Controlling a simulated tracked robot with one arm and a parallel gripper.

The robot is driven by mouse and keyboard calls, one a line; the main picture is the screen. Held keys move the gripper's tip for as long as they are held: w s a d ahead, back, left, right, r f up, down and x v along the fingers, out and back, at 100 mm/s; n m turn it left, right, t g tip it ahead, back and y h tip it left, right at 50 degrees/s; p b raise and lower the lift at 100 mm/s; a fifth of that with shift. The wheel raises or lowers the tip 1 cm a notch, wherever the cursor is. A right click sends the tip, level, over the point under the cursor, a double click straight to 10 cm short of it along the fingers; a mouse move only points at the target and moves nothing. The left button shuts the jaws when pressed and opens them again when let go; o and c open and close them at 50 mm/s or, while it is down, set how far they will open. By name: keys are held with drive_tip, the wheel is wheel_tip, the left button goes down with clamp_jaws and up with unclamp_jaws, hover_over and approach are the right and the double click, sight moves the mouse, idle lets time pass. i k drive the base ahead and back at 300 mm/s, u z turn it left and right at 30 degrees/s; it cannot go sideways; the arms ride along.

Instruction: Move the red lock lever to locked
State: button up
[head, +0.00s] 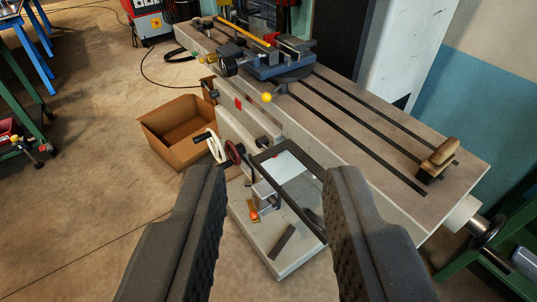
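A small red-orange ball knob (254,216) shows between my fingers, low on the milling machine. It sits by a small brass-coloured plate and a grey block (264,194), and it looks like the end of the red lock lever. The lever's arm is too small to make out, so I cannot tell its position. My gripper (278,175) is open and empty, with one dark padded finger on each side of the picture. The knob appears apart from both fingers. A small red piece (238,104) also shows on the machine table's front side.
The long slotted machine table (395,143) carries a vise (282,60) and a wooden-handled brush (438,160). A handwheel (235,152), a white wheel and a dark bar frame stand near the knob. A cardboard box (165,140) is on the floor at left. Open floor lies lower left.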

sight(261, 142)
drive_tip(key=i, duration=1)
